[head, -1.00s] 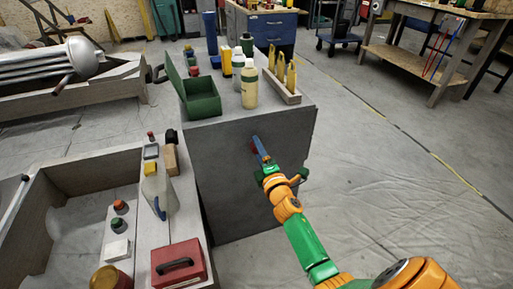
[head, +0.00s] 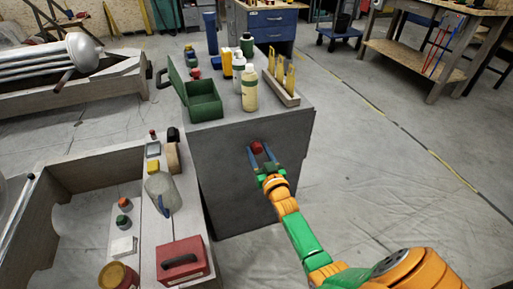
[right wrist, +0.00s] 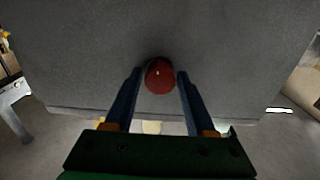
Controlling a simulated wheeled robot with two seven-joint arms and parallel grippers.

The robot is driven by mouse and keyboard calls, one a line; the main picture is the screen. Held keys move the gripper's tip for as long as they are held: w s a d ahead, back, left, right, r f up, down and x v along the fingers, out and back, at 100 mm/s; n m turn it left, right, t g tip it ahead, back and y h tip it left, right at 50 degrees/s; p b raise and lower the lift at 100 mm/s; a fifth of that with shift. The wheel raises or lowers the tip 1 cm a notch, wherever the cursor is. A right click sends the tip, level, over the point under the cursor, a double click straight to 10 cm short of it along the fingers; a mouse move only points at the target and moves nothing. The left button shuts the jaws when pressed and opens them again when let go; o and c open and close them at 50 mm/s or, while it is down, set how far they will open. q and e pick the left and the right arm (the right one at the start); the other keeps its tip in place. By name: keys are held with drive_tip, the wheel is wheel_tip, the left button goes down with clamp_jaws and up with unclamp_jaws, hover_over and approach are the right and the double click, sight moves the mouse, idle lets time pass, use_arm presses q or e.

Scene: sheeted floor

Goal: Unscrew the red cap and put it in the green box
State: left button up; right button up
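The red cap (head: 257,147) is on the grey front face of the workbench block (head: 225,185). In the right wrist view the red cap (right wrist: 160,75) sits between and just beyond the fingertips. My right gripper (head: 263,153) is open, with one blue finger on each side of the cap; a gap shows on both sides in the right wrist view (right wrist: 160,80). The green box (head: 204,104) stands on top of the block at its left, lid open, and its visible inside looks empty. My left gripper is not in view.
On the block top are a cream bottle (head: 249,90), a white bottle (head: 238,70) and a wooden rack with yellow-handled tools (head: 284,90). A low bench at left holds a red case (head: 182,262) and a jug (head: 161,190).

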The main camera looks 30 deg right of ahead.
clamp_jaws()
drive_tip(key=n, duration=0.2)
drive_tip(key=shift+n, duration=0.3)
drive_tip(key=n, duration=0.4)
drive_tip(key=shift+f, duration=0.1)
drive_tip(key=n+b, duration=0.1)
drive_tip(key=n, duration=0.4)
drive_tip(key=n+b, duration=0.1)
drive_tip(key=n, duration=0.3)
drive_tip(key=shift+f+n, duration=0.2)
drive_tip(key=shift+n, duration=0.2)
drive_tip(key=shift+r+n+b, duration=0.15)
drive_tip(key=shift+n+b, duration=0.15)
drive_tip(key=shift+n, duration=0.9)
drive_tip(key=shift+r+n, duration=0.1)
drive_tip(key=shift+n, duration=0.3)
drive_tip(key=o, duration=0.5)
unclamp_jaws()
drive_tip(key=shift+c, duration=0.8)
